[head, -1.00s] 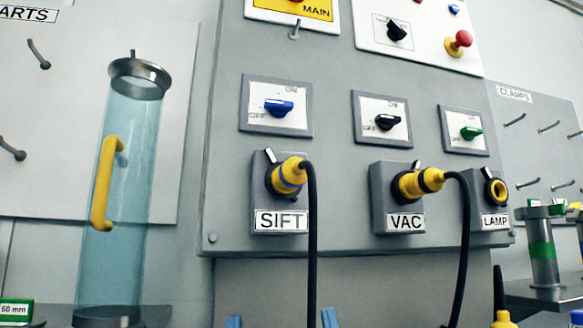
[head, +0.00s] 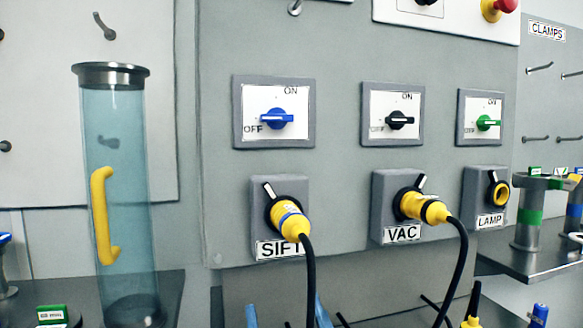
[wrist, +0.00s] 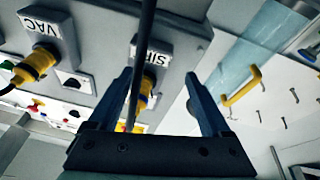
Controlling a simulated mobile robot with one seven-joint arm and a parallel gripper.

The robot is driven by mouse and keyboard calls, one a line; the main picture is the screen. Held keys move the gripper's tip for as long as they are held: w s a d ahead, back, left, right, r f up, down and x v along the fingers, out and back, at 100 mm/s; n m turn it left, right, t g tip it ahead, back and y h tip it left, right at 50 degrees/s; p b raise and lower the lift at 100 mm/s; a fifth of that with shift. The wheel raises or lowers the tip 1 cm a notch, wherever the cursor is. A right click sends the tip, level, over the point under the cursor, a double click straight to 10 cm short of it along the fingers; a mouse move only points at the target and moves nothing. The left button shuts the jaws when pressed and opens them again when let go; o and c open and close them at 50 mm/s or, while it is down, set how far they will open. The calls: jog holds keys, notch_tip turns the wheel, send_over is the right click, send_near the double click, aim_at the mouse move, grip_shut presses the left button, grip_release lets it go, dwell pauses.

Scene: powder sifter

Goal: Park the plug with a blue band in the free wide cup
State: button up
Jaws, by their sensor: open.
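The plug with a blue band (head: 290,220) is yellow and sits in the SIFT socket (head: 266,190), its black cable (head: 310,275) hanging down. It also shows in the wrist view (wrist: 147,86), partly hidden by the cable. My gripper (head: 287,314) is open below the plug, with only its blue fingertips showing at the bottom edge. In the wrist view my gripper (wrist: 159,76) has its fingers spread, and the cable runs across the space between them. The jaws hold nothing. I cannot make out a free wide cup in these views.
A yellow plug (head: 428,210) with a black band fills the VAC socket; the LAMP socket (head: 499,193) is empty. A clear blue tube (head: 125,190) with a yellow handle stands left. A shelf (head: 545,262) with clamps is right. Another yellow item (head: 471,321) shows at the bottom.

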aim_at(302, 236)
jog(key=r+g+p, duration=0.1)
jog(key=r+p, duration=0.2)
jog(key=p, duration=0.7)
jog(key=s+d+r+g+p, duration=0.1)
jog(key=r+p, duration=0.2)
jog(key=p, duration=0.7)
jog(key=d+r+m+g+p, duration=0.1)
jog(key=r+p, duration=0.2)
jog(key=p, duration=0.7)
jog(key=shift+s+d+r, duration=0.1)
jog(key=shift+s+d, duration=0.15)
jog(key=shift+s, duration=0.15)
jog(key=p, duration=0.2)
jog(key=s+r+p, duration=0.1)
jog(key=p, duration=0.1)
jog(key=shift+d+m+g, duration=0.25)
jog(key=shift+m+g, duration=0.05)
jog(key=shift+s+p, duration=0.2)
jog(key=shift+p, duration=0.1)
jog(key=shift+f, duration=0.15)
